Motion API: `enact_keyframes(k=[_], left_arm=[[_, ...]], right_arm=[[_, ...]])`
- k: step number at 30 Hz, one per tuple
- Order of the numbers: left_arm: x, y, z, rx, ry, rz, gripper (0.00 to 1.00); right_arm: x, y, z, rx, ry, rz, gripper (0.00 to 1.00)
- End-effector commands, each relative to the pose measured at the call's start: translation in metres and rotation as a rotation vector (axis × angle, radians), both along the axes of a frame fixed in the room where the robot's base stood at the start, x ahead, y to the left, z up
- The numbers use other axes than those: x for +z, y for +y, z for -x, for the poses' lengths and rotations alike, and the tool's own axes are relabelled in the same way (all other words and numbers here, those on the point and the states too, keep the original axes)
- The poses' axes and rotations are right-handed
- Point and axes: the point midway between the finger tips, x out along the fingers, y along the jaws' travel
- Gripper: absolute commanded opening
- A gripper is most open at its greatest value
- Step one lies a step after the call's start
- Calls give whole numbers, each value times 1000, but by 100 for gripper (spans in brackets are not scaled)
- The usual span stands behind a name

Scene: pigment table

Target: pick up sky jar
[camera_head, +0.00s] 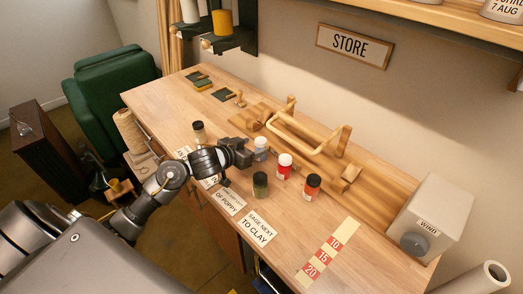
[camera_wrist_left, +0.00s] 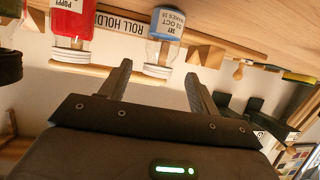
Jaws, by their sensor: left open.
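The sky jar (camera_head: 261,149) stands on the wooden table, with a pale blue-grey label and a white lid. In the left wrist view the sky jar (camera_wrist_left: 166,30) appears upside down, its blue label reading SKY. My left gripper (camera_head: 250,152) is open and empty, just left of the jar in the head view. In the left wrist view its two fingers (camera_wrist_left: 158,75) point toward the jar, which lies in line with the gap between them. I cannot tell whether the jar is inside the jaws. My right gripper is not in view.
Near the sky jar stand a red poppy jar (camera_head: 284,168), an orange jar (camera_head: 312,188) and a dark green jar (camera_head: 260,187). A beige jar (camera_head: 199,134) stands behind my wrist. A wooden roll holder (camera_head: 310,135) lies behind. Cards (camera_head: 257,229) lie along the front edge.

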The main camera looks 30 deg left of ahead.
Motion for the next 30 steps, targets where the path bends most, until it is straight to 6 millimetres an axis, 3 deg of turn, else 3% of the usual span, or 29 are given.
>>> enact_keyframes(k=[9,20,29,30], left_arm=[[-5,-5,-15,-2,0,0,62],[-21,-15,-57,-1,0,0,62],[-23,-16,-61,-2,0,-1,62],[-23,-16,-61,-2,0,-1,57]], right_arm=[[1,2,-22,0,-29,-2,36],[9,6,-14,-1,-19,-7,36],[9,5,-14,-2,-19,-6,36],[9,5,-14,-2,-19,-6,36]])
